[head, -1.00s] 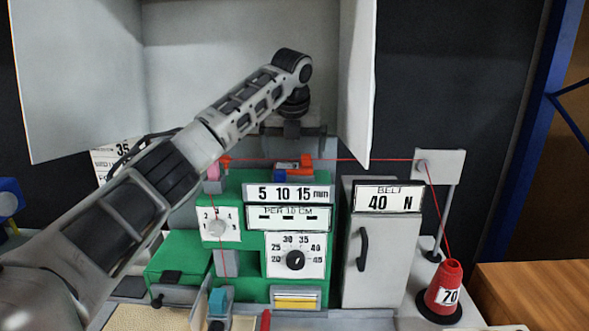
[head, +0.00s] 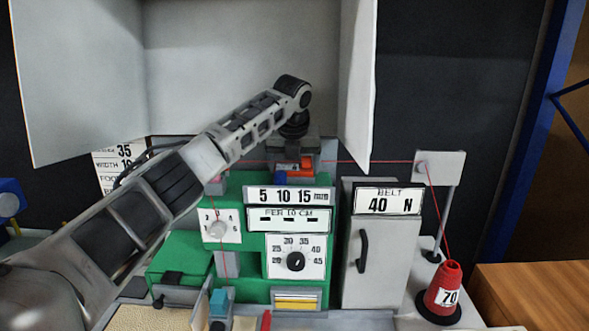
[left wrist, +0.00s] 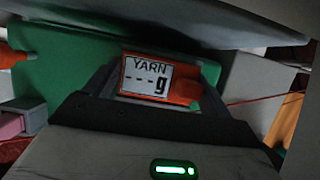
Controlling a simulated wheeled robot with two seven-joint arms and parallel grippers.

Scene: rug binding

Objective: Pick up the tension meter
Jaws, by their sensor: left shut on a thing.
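The tension meter (head: 306,166) is a small orange-red and blue device on top of the green machine (head: 235,190). In the left wrist view, the meter (left wrist: 187,91) shows a display marked "YARN" with dashes and "g". My left gripper (head: 293,153) reaches down over the machine from above and is shut on the meter. In the left wrist view, the dark fingers of the left gripper (left wrist: 152,97) are on either side of it. The gripper hides part of the meter in the head view. I cannot tell whether it is clear of the machine top. My right gripper is not in view.
A red thread (head: 375,161) runs from the machine area to a grey post (head: 441,166) and down to a red cone (head: 444,285). A grey "BELT 40 N" cabinet (head: 382,265) stands right of the machine. White panels (head: 355,80) stand close behind and beside the arm.

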